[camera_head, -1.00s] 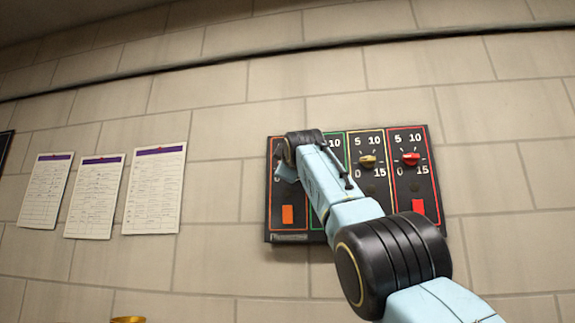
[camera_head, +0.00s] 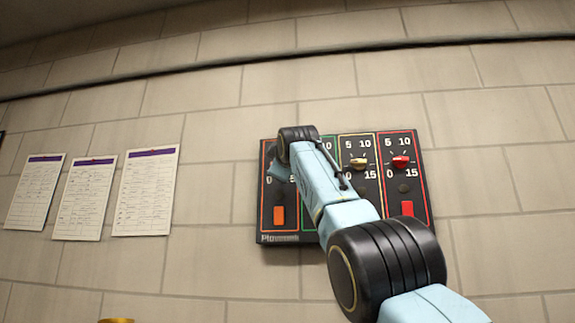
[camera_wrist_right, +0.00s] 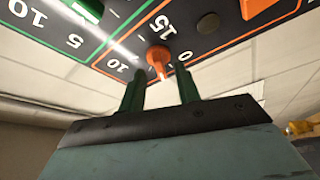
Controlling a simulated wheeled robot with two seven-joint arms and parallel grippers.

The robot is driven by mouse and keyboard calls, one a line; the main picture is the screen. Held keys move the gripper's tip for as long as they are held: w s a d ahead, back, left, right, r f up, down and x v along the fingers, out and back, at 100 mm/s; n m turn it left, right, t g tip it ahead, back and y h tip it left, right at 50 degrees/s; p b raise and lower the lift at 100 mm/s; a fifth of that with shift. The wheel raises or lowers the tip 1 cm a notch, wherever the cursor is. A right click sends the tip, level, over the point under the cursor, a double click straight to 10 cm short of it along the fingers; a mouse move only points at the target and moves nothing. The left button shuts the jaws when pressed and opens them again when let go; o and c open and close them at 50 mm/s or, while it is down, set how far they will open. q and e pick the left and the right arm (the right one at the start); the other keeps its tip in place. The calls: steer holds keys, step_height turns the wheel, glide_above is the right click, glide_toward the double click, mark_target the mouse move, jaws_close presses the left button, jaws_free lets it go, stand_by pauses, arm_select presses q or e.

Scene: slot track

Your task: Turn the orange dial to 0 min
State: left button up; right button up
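The orange dial (camera_wrist_right: 158,60) sits on the orange-outlined section of the black wall panel (camera_wrist_right: 215,42) in the right wrist view. The numbers 15, 0 and one other are printed around it; its exact setting is hard to read. My right gripper (camera_wrist_right: 160,86) is open, its two green fingers apart, with the dial in line with the gap between their tips. I cannot tell whether either finger touches it. In the head view my right arm covers the dial, and the panel (camera_head: 268,195) shows around the arm. My left gripper is not in view.
The panel also carries a yellow dial (camera_head: 359,162), a red dial (camera_head: 401,162), an orange rectangle (camera_head: 279,215) and a red one (camera_head: 407,209). Paper sheets (camera_head: 146,195) hang on the tiled wall to the left. The wall between sheets and panel is bare.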

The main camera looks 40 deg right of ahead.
steer(key=b+v, duration=0.8)
steer(key=v, duration=0.3)
